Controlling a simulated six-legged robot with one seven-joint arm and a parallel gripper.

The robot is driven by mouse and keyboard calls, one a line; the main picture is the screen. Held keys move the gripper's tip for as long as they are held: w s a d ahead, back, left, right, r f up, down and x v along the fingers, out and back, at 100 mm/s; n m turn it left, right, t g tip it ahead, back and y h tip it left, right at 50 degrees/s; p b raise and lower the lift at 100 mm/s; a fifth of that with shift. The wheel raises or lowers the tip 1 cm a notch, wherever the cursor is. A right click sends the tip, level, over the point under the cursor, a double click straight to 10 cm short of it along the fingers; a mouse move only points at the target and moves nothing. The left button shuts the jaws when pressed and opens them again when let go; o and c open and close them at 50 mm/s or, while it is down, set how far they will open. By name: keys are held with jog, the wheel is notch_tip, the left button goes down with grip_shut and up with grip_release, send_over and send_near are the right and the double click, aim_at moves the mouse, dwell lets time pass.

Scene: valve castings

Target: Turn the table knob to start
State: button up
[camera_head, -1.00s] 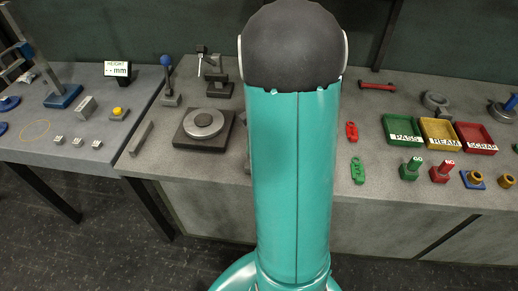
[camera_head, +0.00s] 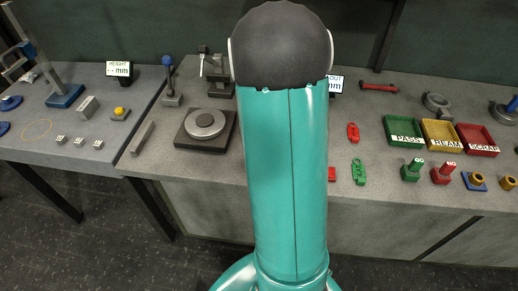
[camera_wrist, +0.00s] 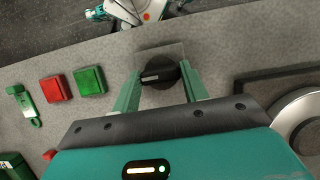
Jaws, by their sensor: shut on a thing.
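The table knob (camera_wrist: 158,75) is black and round, with a raised grip bar and a pale pointer mark at its left end. It sits on a grey square plate on the table. My gripper (camera_wrist: 159,79) has its two green fingers on either side of the knob and is shut on it. The pointer mark faces left in the wrist view. In the head view my own arm hides both the knob and my gripper.
A red button (camera_wrist: 55,89) and a green button (camera_wrist: 90,80) sit left of the knob. A round turntable (camera_head: 205,124) stands left of my arm. A small display (camera_head: 336,84), PASS (camera_head: 390,143), REAM and SCRAP trays stand to the right.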

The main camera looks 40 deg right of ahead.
jog(key=o, duration=1)
jog(key=shift+r, duration=0.1)
jog(key=v, duration=1.3)
jog(key=shift+w+d+r, duration=0.1)
jog(key=shift+r, duration=0.2)
